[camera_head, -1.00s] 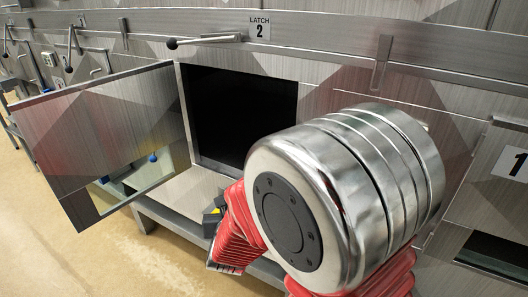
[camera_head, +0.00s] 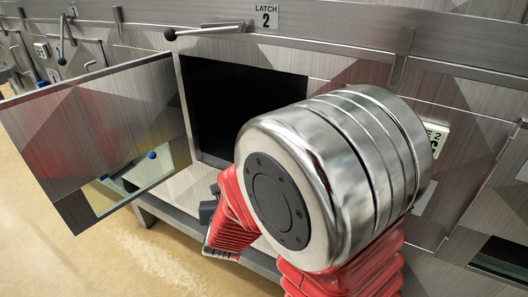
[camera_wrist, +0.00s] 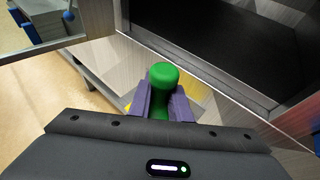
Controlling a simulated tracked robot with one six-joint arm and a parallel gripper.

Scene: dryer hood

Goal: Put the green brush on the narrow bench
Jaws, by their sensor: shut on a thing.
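The green brush (camera_wrist: 162,76) shows its rounded green end in the wrist view. My gripper (camera_wrist: 165,105) is shut on it, with a purple finger on each side. The rest of the brush is hidden below the fingers. In the head view my gripper (camera_head: 208,211) is a small dark shape in front of the ledge, and the brush cannot be made out there. A narrow grey metal ledge (camera_head: 186,188) runs below the open hatch; I cannot tell whether it is the narrow bench.
The square opening (camera_head: 235,105) under the latch 2 label is dark inside. Its metal door (camera_head: 95,135) stands swung open to the left. A latch handle (camera_head: 205,31) is above it. Tan floor (camera_head: 60,255) is free at the lower left.

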